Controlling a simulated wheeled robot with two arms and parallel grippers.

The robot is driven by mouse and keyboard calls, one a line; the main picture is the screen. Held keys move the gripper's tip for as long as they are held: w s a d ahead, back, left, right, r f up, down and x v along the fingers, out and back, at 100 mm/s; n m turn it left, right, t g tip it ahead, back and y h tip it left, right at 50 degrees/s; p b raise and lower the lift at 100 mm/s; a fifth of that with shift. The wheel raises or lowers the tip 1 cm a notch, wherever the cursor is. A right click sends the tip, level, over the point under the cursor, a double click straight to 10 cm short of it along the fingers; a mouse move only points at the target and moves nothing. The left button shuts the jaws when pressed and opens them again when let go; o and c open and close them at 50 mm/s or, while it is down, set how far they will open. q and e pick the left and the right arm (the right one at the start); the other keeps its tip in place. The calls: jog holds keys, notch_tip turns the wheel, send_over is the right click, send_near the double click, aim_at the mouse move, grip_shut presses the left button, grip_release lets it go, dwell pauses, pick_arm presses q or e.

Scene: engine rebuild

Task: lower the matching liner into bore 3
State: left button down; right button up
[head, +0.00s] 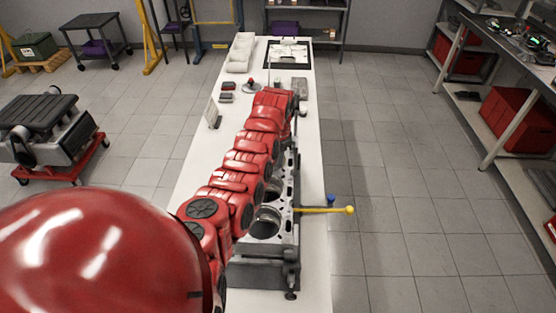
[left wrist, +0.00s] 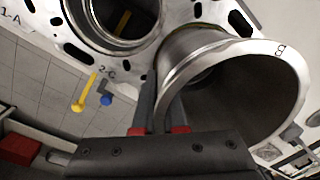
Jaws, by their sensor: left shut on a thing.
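In the left wrist view my left gripper (left wrist: 164,108) is shut on the wall of a grey metal liner (left wrist: 235,52), with a finger on each side of the wall. The liner's wide rim faces the camera and bears a mark that looks like B. Its far end is toward the engine block deck (left wrist: 45,20); whether it is inside a bore I cannot tell. Beside it is an open bore (left wrist: 122,18), with deck marks 1A and 2C. In the head view my red arm hides the gripper, the liner and much of the engine block (head: 285,245). My right gripper is out of view.
The block stands on a long white table (head: 205,145). A yellow-knobbed rod (head: 325,210) sticks out over its right edge, with a blue knob (head: 331,200) near it. Small parts (head: 228,91) and a white tray (head: 240,52) lie farther back. Floor is clear to the right.

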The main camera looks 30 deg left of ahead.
pick_arm(q)
jog(key=shift+f+b, duration=0.3)
jog(key=shift+f, duration=0.15)
jog(key=c, duration=0.9)
grip_release()
jog(key=shift+r+b, duration=0.35)
jog(key=shift+r, duration=0.2)
notch_tip(320, 180, up, 16)
jog(key=b, duration=0.2)
jog(key=shift+d+r+b, duration=0.2)
jog(key=shift+d+b, duration=0.1)
jog(key=shift+d, duration=0.05)
jog(key=shift+s, duration=0.1)
